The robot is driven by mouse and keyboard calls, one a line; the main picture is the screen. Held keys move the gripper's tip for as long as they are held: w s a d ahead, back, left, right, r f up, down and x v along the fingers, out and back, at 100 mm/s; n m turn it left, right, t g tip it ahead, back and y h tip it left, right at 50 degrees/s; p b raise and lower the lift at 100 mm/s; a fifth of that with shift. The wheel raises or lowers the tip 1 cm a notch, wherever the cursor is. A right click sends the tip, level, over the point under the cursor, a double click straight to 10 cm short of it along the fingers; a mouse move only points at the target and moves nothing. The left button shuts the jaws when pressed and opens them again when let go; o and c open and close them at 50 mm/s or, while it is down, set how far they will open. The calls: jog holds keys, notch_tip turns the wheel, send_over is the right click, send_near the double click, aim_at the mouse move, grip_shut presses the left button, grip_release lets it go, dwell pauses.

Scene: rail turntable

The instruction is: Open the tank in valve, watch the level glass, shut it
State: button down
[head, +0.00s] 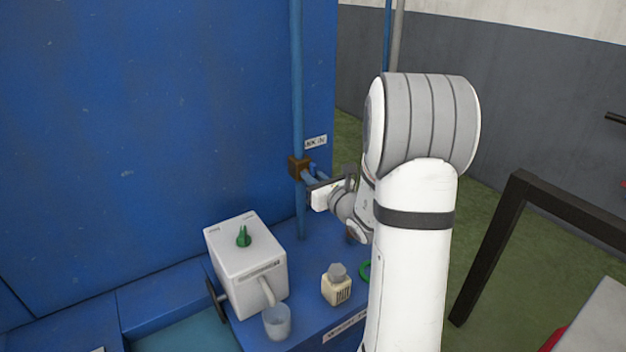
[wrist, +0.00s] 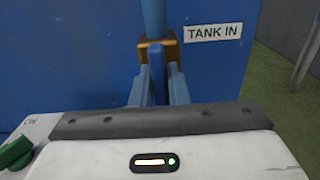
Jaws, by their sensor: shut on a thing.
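The tank in valve has a brass body (head: 299,167) on a vertical blue pipe (head: 296,80), beside a small label on the blue wall. In the wrist view the label (wrist: 213,33) reads TANK IN, right of the brass body (wrist: 145,50). My gripper (head: 309,180) reaches the valve from the right. In the wrist view its fingers (wrist: 157,85) are shut on the blue valve handle (wrist: 156,72), one on each side. The handle appears in line with the pipe in that view, but its exact angle is hard to tell. I cannot make out a level glass.
A white box with a green knob (head: 243,236) stands on the blue ledge, with a clear cup (head: 277,321) under its spout. A small cream container (head: 337,286) and a green ring (head: 364,271) are near my arm. A dark frame (head: 490,245) stands at right.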

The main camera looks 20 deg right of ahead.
jog(key=c, duration=1.5)
grip_release()
jog(key=shift+o, duration=0.2)
jog(key=s+d+b, duration=0.1)
jog(key=s, duration=0.6)
jog(key=shift+s+d, duration=0.25)
jog(key=shift+s, duration=0.1)
